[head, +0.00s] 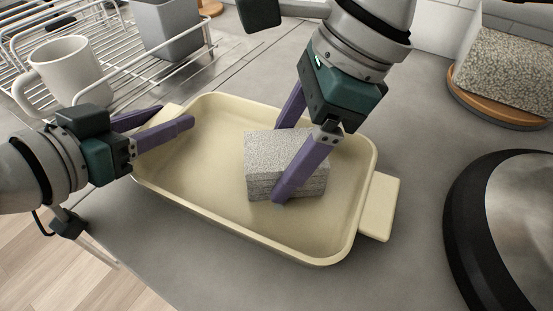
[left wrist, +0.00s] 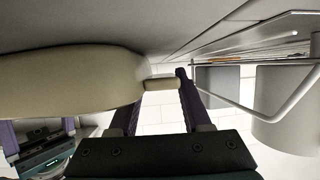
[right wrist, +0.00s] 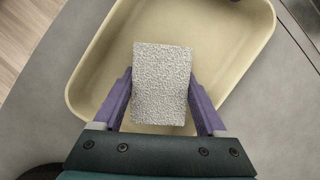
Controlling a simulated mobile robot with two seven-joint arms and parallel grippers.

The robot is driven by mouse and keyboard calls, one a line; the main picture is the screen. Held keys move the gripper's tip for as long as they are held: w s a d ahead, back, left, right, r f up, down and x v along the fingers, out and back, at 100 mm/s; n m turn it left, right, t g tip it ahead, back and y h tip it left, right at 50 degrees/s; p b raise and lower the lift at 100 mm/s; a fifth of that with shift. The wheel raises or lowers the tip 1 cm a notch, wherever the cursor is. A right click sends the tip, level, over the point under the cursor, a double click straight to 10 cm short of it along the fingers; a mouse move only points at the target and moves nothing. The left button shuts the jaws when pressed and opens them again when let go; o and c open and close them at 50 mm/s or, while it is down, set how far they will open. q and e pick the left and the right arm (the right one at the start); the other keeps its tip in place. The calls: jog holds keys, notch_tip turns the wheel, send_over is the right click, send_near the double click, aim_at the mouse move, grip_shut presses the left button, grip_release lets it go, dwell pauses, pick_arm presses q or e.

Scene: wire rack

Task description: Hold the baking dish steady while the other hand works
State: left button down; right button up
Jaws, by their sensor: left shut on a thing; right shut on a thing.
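The cream baking dish (head: 210,205) lies on the grey counter, with a tab handle at each end. My left gripper (head: 178,115) is shut on the dish's left end, its purple fingers around the handle there. In the left wrist view the handle (left wrist: 162,84) shows near the fingertips, beside the dish (left wrist: 70,80). My right gripper (head: 280,165) is shut on a grey speckled sponge block (head: 280,150), inside the dish right of its middle. In the right wrist view the sponge (right wrist: 162,85) sits between the two fingers, over the dish floor (right wrist: 215,50).
A wire rack (head: 130,75) at the back left carries a white mug (head: 70,72) and a grey container (head: 172,28). A dark-rimmed metal object (head: 505,230) stands at the right. A speckled block on a wooden base (head: 497,103) is at the back right. The counter in front is clear.

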jog(key=shift+w, duration=0.1)
jog(key=shift+s+a, duration=0.35)
jog(key=shift+s, duration=0.2)
jog(key=shift+s+a, duration=0.3)
jog(key=shift+s, duration=0.25)
jog(key=shift+r, duration=0.1)
jog(key=shift+r, duration=3.5)
jog(key=shift+f, duration=0.25)
